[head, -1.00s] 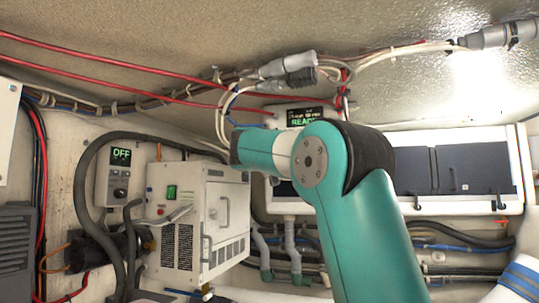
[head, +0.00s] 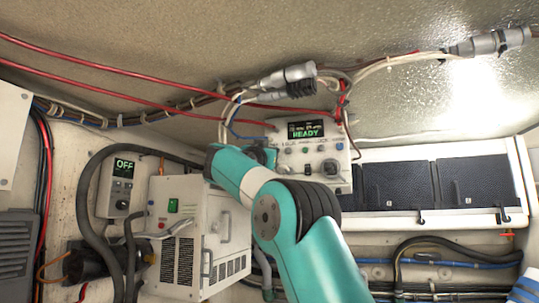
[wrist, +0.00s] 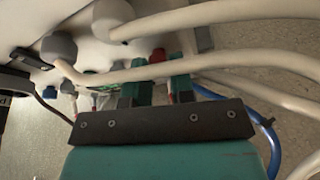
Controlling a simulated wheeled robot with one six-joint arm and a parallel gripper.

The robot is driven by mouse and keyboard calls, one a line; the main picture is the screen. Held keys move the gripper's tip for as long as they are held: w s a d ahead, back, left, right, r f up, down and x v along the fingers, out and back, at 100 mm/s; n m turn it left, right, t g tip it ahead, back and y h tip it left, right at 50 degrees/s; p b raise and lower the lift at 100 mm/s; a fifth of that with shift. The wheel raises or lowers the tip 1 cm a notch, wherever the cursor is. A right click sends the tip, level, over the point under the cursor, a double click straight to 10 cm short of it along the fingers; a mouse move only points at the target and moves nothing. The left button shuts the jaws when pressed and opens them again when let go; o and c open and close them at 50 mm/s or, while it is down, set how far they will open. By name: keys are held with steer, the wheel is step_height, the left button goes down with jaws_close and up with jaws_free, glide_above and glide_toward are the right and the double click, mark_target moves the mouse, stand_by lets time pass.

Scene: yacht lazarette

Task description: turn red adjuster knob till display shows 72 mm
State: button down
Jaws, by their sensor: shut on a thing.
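The white control panel (head: 322,160) hangs at the back under the ceiling. Its dark display (head: 305,130) shows READY in green; the smaller line above is too small to read. My gripper (head: 268,156) is at the panel's left edge, mostly hidden behind my arm in the head view. In the wrist view my gripper's teal fingers (wrist: 158,76) are close together on either side of the red knob (wrist: 157,55), shut on it. A pale cable crosses in front of the fingers and hides part of the contact. The knob is not visible in the head view.
Pale cables (wrist: 200,67) pass close over my fingers, and a blue cable (wrist: 262,125) loops beside them. A white cabinet unit (head: 188,228) and a small box reading OFF (head: 121,185) stand left. Grey connectors (head: 287,78) hang above the panel.

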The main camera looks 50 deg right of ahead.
steer(key=shift+w, duration=0.1)
stand_by(0.3)
steer(key=c, duration=1)
jaws_free()
steer(key=b+v, duration=0.8)
steer(key=v, duration=0.9)
steer(key=shift+a, duration=0.25)
